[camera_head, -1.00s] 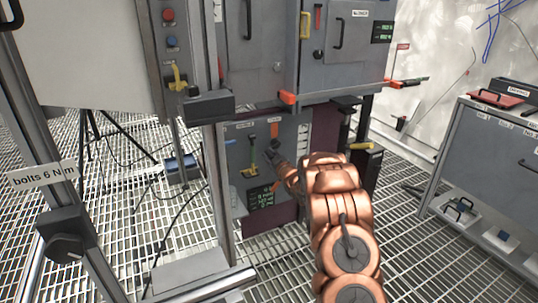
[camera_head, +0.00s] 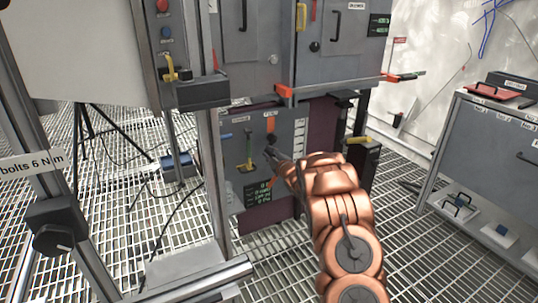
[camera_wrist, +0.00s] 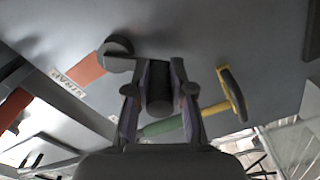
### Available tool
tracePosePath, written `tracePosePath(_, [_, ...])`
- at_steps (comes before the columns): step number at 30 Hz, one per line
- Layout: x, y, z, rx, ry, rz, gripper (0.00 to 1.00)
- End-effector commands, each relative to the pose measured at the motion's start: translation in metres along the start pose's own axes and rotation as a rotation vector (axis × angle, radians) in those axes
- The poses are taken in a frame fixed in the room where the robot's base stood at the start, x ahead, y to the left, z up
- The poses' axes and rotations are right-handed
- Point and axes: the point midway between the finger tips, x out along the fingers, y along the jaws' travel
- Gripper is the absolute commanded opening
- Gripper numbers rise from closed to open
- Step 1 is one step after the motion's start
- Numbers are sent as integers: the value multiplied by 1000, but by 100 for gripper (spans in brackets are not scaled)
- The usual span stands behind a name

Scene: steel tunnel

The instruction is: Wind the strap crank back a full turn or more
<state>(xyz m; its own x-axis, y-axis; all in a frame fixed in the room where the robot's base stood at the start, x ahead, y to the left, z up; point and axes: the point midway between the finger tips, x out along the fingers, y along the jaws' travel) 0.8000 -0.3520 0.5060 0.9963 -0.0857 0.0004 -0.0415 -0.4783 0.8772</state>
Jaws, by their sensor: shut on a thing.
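The strap crank (camera_head: 271,141) is on the lower grey panel, below an orange bar. In the wrist view its round grey hub (camera_wrist: 116,47) sits at the end of the orange bar, near a label that appears to read STRAP. My gripper (camera_head: 272,152) reaches the panel from the right. In the wrist view my gripper (camera_wrist: 160,94) is shut on a dark cylindrical crank handle (camera_wrist: 158,100), with one finger on each side. The head view shows the fingertips only small and partly hidden by my copper wrist.
A dark display (camera_head: 258,192) is below. An orange-edged ledge (camera_head: 335,88) overhangs the panel. A grey post (camera_head: 212,180) stands left.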

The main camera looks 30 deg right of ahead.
Motion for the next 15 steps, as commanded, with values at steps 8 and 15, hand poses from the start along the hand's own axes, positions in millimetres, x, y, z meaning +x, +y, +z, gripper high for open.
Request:
tracePosePath(8, [0, -2, 1, 1, -2, -4, 0])
tracePosePath(15, [0, -1, 0, 1, -1, -2, 33])
